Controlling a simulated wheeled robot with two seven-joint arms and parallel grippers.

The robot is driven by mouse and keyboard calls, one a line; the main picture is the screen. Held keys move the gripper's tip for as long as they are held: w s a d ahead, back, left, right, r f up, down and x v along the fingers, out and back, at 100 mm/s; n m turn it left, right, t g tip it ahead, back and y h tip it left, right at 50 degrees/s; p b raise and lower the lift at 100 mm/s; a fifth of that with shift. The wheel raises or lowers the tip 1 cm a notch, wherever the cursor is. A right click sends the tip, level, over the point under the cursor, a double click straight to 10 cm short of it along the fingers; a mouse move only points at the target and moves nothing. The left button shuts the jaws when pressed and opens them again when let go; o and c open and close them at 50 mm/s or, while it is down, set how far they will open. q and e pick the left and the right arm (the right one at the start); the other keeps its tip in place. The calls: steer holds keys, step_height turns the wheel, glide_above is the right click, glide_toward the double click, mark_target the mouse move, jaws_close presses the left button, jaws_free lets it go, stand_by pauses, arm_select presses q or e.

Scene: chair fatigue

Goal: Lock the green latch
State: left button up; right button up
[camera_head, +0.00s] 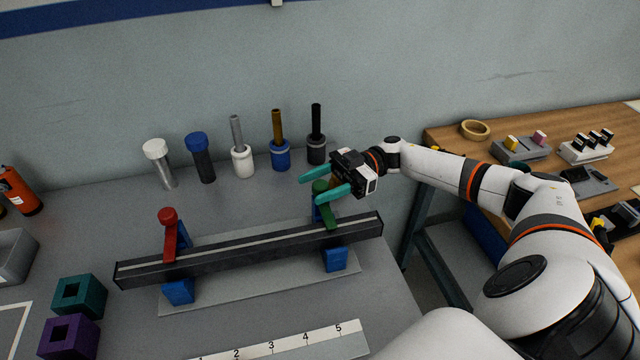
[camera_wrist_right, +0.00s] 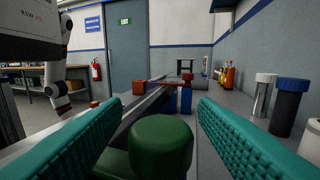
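The green latch (camera_head: 327,212) is on the right blue support (camera_head: 334,258) of a long dark bar (camera_head: 230,251), with its knob upward. My right gripper (camera_head: 325,184) is open, its teal fingers on either side of the green knob. In the right wrist view the green knob (camera_wrist_right: 161,142) stands between the two fingers, with gaps on both sides. The red latch (camera_head: 169,236) is on the left support; it also shows in the right wrist view (camera_wrist_right: 163,87). My left gripper is not in the head view.
Several cylinders, including a white-capped one (camera_head: 158,163) and a black-rod one (camera_head: 316,135), stand behind the bar. Teal (camera_head: 80,296) and purple (camera_head: 69,337) blocks sit front left. A numbered strip (camera_head: 290,343) lies in front. A wooden table (camera_head: 445,142) is at right.

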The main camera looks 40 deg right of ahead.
steer(key=s+d+b, duration=0.1)
steer(key=d+b, duration=0.2)
steer(key=d, duration=0.9)
steer(key=shift+s, duration=0.2)
steer(key=shift+s+f, duration=0.1)
